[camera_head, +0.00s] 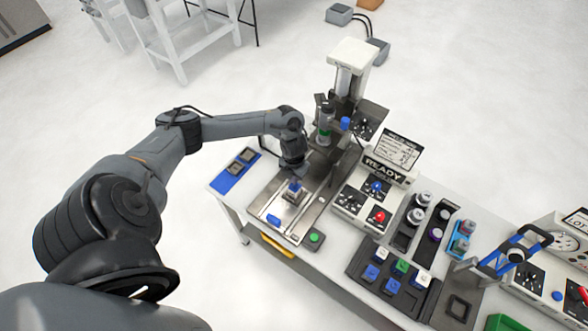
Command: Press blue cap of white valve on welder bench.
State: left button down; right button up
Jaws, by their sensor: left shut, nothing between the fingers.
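My left gripper (295,175) is shut and empty. It points down over the metal plate of the welder bench (270,205). Right under its fingertips is a small pale part with a blue top (294,187), seated in a grey fixture; this looks like the white valve with its blue cap. The gripper partly covers it, and I cannot tell whether the fingertips touch the cap. The welder (350,70) stands just behind and to the right, with a blue knob (345,123) on its side. My right gripper is not in view.
A control box with a READY display (383,168) and a red button (379,216) stands right of the plate. A green button (315,238) sits at the front. A dark tray of small blocks (420,300) and several bottles lie further right.

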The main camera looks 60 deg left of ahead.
aim_at(295, 186)
pick_arm(q)
jog(key=shift+f, duration=1.15)
